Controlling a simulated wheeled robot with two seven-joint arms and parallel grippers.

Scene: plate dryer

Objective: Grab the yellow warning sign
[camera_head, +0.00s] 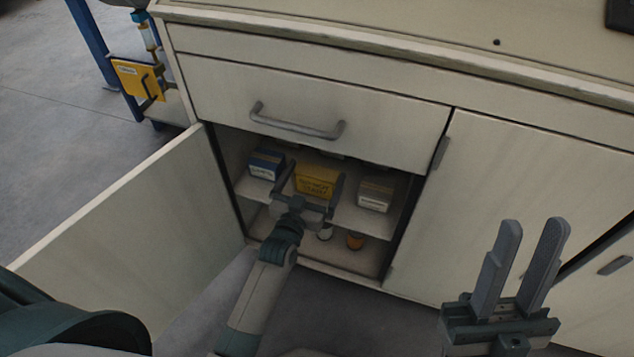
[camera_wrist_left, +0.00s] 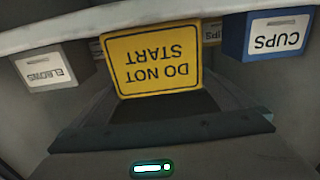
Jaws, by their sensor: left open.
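The yellow warning sign (camera_head: 317,181) is in the open cabinet, at shelf height between two small boxes. In the left wrist view the sign (camera_wrist_left: 155,60) appears upside down and reads "DO NOT START". My left gripper (camera_head: 309,180) reaches into the cabinet, with its open fingers on either side of the sign. In the left wrist view the fingers (camera_wrist_left: 158,92) appear left and right of the sign's lower part; I cannot tell whether they touch it. My right gripper (camera_head: 532,222) is outside the cabinet at the lower right, empty, with its fingers apart.
The open cabinet door (camera_head: 140,210) stands to the left. A drawer (camera_head: 310,95) is above the opening.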

